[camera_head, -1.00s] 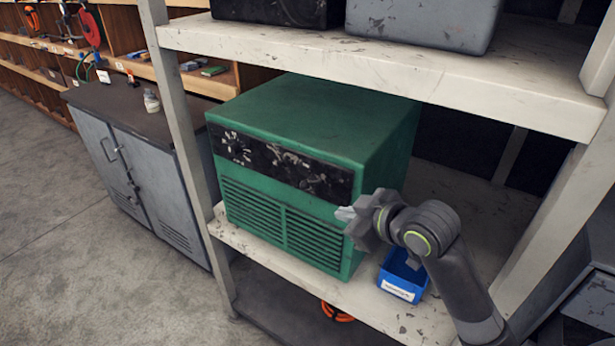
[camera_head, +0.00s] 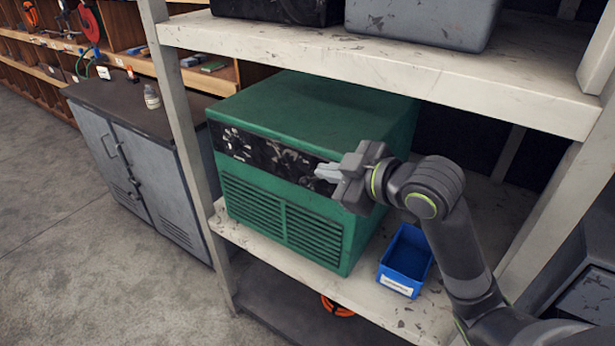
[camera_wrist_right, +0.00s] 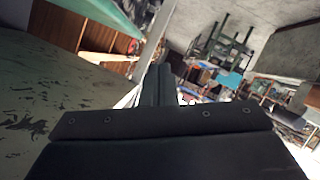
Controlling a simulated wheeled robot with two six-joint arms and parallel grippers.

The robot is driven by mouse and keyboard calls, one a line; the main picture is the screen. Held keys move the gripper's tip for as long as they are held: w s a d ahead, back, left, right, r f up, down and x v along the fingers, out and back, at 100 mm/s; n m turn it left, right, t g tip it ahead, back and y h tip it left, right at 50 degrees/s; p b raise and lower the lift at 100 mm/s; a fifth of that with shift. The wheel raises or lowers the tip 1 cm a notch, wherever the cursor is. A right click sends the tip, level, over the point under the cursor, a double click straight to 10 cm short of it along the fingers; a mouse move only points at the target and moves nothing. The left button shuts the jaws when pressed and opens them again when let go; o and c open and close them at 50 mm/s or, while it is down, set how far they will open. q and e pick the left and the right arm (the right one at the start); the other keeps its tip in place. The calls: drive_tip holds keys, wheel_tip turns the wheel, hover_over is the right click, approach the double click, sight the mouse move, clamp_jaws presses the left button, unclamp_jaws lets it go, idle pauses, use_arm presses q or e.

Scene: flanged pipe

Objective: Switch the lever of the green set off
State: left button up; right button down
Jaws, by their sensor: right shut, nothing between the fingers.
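The green set (camera_head: 320,115) is a box-shaped green unit on the middle shelf, with louvred vents below a dark control panel (camera_head: 262,155) on its front. Its knobs and lever are small and worn-looking, and I cannot tell the lever or its position. My right gripper (camera_head: 322,172) is shut and empty, in front of the right end of the panel, and covers part of it. I cannot tell whether its tips touch the panel. In the right wrist view the shut fingers (camera_wrist_right: 162,80) show, and the panel does not. My left gripper is in neither view.
A blue bin (camera_head: 406,262) stands on the shelf right of the set, below my right arm. The upper shelf (camera_head: 400,75) and the post (camera_head: 180,120) frame the set. A grey cabinet (camera_head: 140,160) stands at left. Open floor lies in front.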

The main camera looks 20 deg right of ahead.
sight(312, 180)
drive_tip(key=w+a+f+p, duration=0.1)
drive_tip(key=w+f+p, duration=0.1)
drive_tip(key=w+f, duration=0.4)
drive_tip(key=shift+x, duration=0.9)
drive_tip(key=shift+w+d, duration=0.1)
drive_tip(key=shift+w, duration=0.05)
